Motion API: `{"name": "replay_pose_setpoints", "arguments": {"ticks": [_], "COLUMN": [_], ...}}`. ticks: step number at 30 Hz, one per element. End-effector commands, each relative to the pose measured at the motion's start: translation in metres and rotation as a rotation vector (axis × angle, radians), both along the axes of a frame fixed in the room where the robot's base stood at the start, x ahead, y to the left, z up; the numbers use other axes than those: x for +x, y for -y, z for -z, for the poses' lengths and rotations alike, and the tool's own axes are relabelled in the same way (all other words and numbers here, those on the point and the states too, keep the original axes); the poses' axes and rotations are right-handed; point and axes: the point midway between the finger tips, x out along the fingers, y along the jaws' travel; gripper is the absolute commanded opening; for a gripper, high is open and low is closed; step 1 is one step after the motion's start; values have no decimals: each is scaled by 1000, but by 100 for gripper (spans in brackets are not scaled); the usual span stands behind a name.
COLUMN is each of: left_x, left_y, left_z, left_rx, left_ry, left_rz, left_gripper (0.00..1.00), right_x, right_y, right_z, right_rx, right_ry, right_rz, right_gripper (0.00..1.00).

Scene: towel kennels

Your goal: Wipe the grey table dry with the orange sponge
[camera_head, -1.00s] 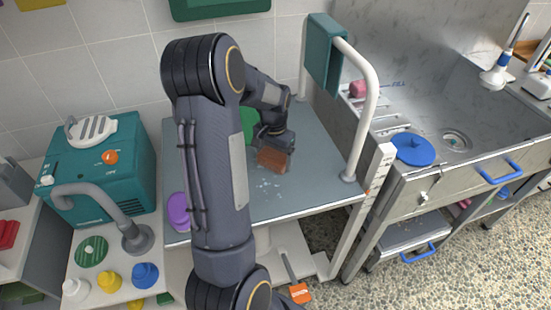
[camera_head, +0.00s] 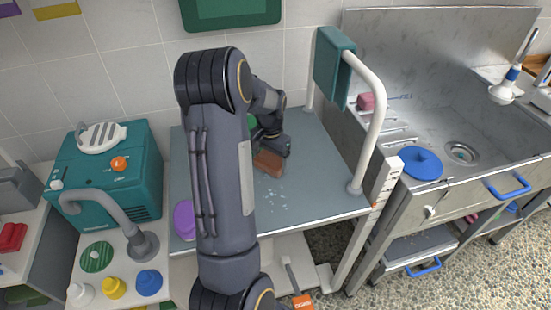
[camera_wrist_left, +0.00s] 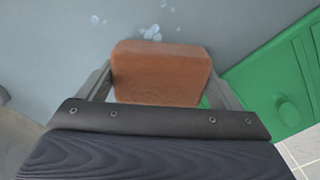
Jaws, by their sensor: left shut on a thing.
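The orange sponge (camera_head: 268,163) is in my left gripper (camera_head: 272,150), low over the grey table (camera_head: 310,190). In the left wrist view the sponge (camera_wrist_left: 160,72) sits between the two fingers of the left gripper (camera_wrist_left: 160,85), which are shut on it. I cannot tell whether the sponge touches the table. Pale water drops (camera_head: 272,197) lie on the table in front of the sponge; they also show in the left wrist view (camera_wrist_left: 152,32), just beyond the sponge. My left arm hides part of the table. My right gripper is not in view.
A green object (camera_wrist_left: 285,95) lies beside the gripper in the left wrist view. A purple object (camera_head: 184,220) is at the table's left edge. A white rail (camera_head: 375,110) with a teal towel (camera_head: 333,65) bounds the right side. A teal machine (camera_head: 135,175) stands left.

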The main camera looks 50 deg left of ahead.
Motion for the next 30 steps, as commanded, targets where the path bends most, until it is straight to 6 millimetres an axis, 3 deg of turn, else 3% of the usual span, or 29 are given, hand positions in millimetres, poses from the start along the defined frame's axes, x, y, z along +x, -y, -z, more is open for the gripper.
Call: {"name": "replay_pose_setpoints", "arguments": {"ticks": [30], "left_x": [-30], "left_y": [58], "left_z": [1], "left_rx": [-2], "left_ry": [-1], "left_rz": [2], "left_gripper": [67], "right_x": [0], "right_y": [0], "right_z": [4], "right_rx": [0], "right_ry": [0], "right_rz": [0], "right_gripper": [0]}}
